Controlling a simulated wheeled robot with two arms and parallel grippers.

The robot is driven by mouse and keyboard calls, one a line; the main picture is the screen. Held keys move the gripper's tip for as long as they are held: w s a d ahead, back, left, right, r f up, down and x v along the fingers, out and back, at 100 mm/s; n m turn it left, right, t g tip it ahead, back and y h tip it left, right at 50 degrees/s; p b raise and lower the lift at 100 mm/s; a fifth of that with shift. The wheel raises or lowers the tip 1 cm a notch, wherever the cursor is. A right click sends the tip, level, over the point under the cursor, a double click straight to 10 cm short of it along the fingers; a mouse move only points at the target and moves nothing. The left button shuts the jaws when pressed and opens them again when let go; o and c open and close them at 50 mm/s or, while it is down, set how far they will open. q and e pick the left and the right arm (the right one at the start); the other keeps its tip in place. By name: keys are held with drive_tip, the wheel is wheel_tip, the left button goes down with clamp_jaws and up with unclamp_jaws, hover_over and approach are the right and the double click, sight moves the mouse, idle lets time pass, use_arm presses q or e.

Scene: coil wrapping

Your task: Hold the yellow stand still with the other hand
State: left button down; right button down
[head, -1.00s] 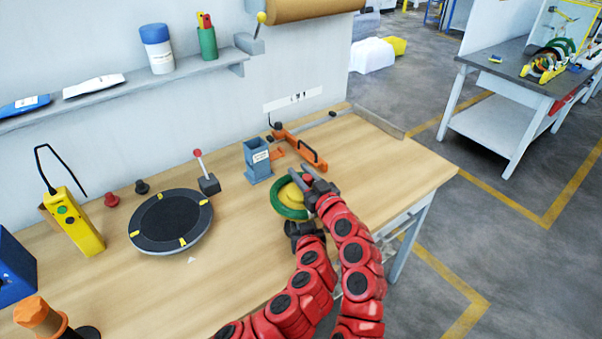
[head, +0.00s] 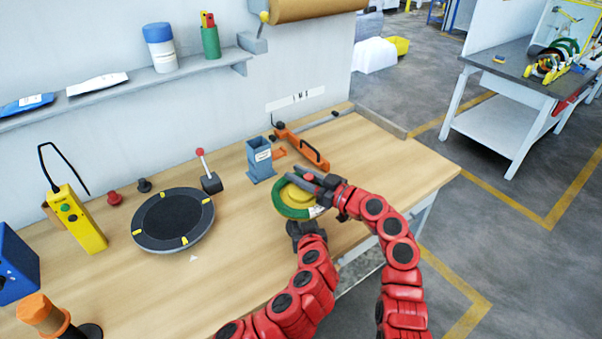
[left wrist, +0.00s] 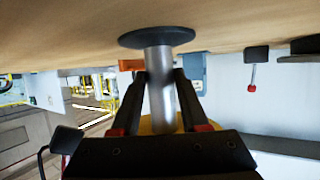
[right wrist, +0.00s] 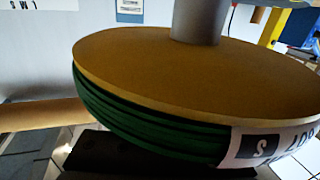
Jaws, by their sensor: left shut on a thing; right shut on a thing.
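The yellow stand (head: 293,196) is on the bench, with a green coil (head: 287,210) around its yellow disc. In the left wrist view, upside down, its grey post (left wrist: 160,85) rises from a dark round base (left wrist: 157,37). My left gripper (head: 305,230) is low at the near side, its fingers shut on the post. My right gripper (head: 322,184) is above the coil's right side, shut; it appears to hold the coil, but its fingertips are unclear. The right wrist view shows the disc's underside (right wrist: 190,75), green turns and a white label (right wrist: 270,146).
A black turntable (head: 173,219) lies left, with a red-knobbed lever (head: 210,183) beside it. A blue-grey holder (head: 260,160) and an orange tool (head: 303,147) stand behind the coil. The bench top (head: 400,175) is clear to the right.

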drive_tip(key=shift+s+a+f+n+g+y, duration=0.15)
drive_tip(key=shift+n+g+y, duration=0.4)
drive_tip(key=shift+g, duration=0.4)
drive_tip(key=shift+s+a+f+n+g+y, duration=0.15)
drive_tip(key=shift+n+g+y, duration=0.15)
drive_tip(key=shift+n+g, duration=0.5)
drive_tip(key=shift+s+f+n+g+y, duration=0.15)
drive_tip(key=shift+n+g+y, duration=0.35)
drive_tip(key=shift+g, duration=0.55)
drive_tip(key=shift+w+d+n+g, duration=0.15)
drive_tip(key=shift+d+n+g, duration=0.1)
drive_tip(key=shift+n+g, duration=0.7)
drive_tip(key=shift+r+g+y, duration=0.1)
drive_tip(key=shift+g+y, duration=0.15)
drive_tip(key=shift+g, duration=0.2)
drive_tip(key=shift+s+a+r+g, duration=0.1)
drive_tip(key=shift+s+g, duration=0.2)
drive_tip(key=shift+s, duration=0.05)
drive_tip(key=shift+r, duration=0.2)
drive_tip(key=shift+a+r+n, duration=0.1)
drive_tip(key=shift+r+n, duration=0.05)
drive_tip(key=shift+n, duration=0.15)
drive_tip(key=c, duration=0.6)
unclamp_jaws()
drive_tip(key=shift+s, duration=0.1)
